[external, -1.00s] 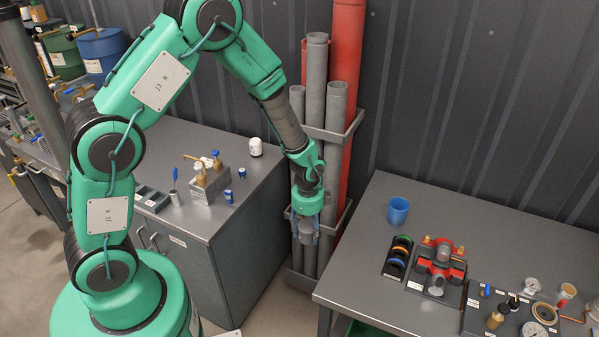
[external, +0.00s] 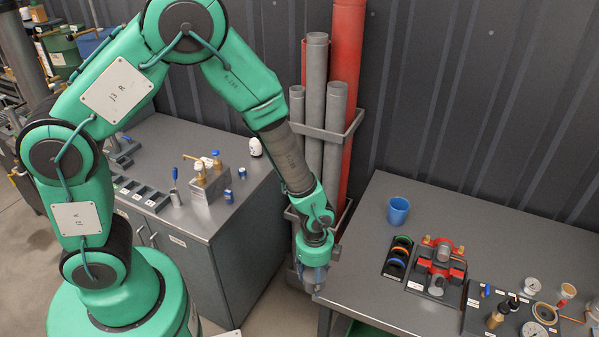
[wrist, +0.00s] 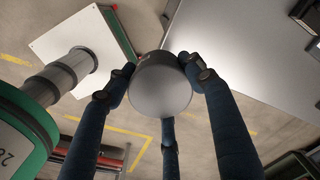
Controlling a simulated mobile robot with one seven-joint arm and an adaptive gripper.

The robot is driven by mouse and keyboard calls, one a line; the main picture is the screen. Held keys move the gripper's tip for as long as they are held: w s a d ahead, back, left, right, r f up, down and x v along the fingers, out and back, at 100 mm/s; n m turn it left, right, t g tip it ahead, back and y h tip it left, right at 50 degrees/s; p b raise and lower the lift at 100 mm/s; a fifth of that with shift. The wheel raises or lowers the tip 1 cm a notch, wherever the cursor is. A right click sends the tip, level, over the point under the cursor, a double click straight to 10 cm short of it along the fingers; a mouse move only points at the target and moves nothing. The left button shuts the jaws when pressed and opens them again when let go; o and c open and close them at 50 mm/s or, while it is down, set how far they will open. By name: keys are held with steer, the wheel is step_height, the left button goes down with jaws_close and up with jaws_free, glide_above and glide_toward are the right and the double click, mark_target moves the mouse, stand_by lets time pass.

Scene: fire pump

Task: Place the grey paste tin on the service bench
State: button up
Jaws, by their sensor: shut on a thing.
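The grey paste tin (wrist: 160,90) shows as a round grey end in the middle of the wrist view. My gripper's dark blue fingers close around its sides. In the external view my gripper (external: 312,282) points down beside the left front corner of the right-hand bench (external: 352,255), in the gap between the two benches. The tin is small and mostly hidden by the fingers there. The bench's grey top also shows at the upper right of the wrist view (wrist: 245,45), apart from the tin. I cannot tell the tin's exact height relative to the bench top.
The right-hand bench carries a blue cup (external: 398,210), a black rack of coloured rings (external: 398,257), a red pump (external: 437,266) and a gauge panel. Its left front area is clear. Upright pipes (external: 334,130) stand behind the gap. The left cabinet (external: 240,215) holds small items.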

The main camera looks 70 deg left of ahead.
stand_by(0.3)
steer(key=p, duration=0.1)
glide_above(360, 281)
steer(key=shift+f, duration=0.75)
steer(key=shift+f, duration=1.75)
steer(key=shift+f, duration=0.15)
steer(key=o, duration=1.4)
steer(key=shift+r, duration=0.2)
